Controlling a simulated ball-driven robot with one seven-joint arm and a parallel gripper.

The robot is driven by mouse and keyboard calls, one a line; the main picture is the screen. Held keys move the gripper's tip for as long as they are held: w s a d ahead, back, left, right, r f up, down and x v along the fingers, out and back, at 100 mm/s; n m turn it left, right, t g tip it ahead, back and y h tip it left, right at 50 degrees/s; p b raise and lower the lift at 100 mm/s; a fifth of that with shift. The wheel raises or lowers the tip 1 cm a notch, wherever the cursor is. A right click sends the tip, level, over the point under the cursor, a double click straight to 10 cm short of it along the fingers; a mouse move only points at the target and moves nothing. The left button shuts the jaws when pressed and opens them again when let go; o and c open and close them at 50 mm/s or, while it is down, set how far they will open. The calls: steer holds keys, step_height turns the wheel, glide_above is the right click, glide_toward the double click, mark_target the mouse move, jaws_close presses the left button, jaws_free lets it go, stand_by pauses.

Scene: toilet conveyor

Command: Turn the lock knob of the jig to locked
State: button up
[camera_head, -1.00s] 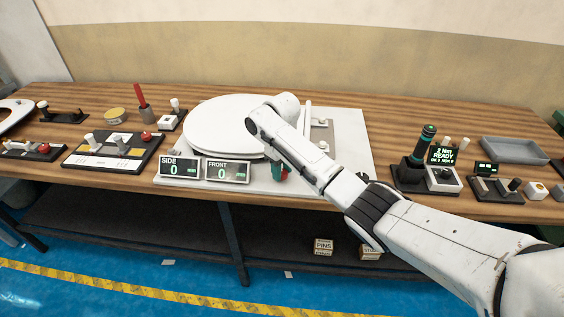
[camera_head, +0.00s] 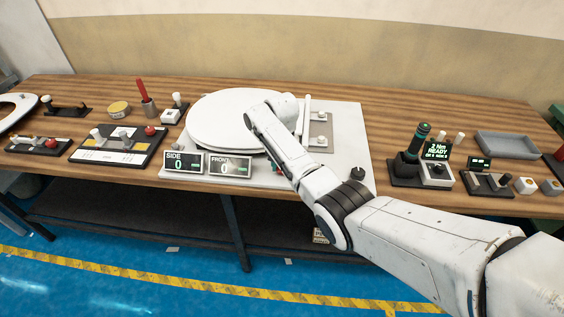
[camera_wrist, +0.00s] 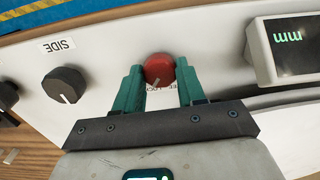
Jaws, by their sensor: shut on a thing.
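The red lock knob (camera_wrist: 159,69) stands on the white jig plate (camera_wrist: 110,45), which also shows in the head view (camera_head: 345,125). My gripper (camera_wrist: 158,78) has its two green fingers on either side of the knob, shut on it. The knob's white pointer mark faces the bottom of the wrist view, slightly left. A printed label below the knob is partly hidden, so its lock position cannot be read surely. A round white seat (camera_head: 225,120) lies on the jig.
A black knob (camera_wrist: 64,85) near a SIDE label stands to the left in the wrist view. SIDE (camera_head: 184,162) and FRONT (camera_head: 229,165) displays, both reading 0, stand at the jig's front. A screwdriver station (camera_head: 420,165) and grey tray (camera_head: 513,147) are to the right.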

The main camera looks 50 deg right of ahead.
steer(key=shift+w+r+m, duration=0.1)
steer(key=shift+r+m, duration=0.05)
steer(key=shift+m, duration=0.65)
steer(key=o, duration=1.1)
steer(key=shift+c, duration=0.2)
step_height(320, 180, up, 11)
steer(key=shift+b, duration=0.45)
steer(key=shift+f, duration=0.25)
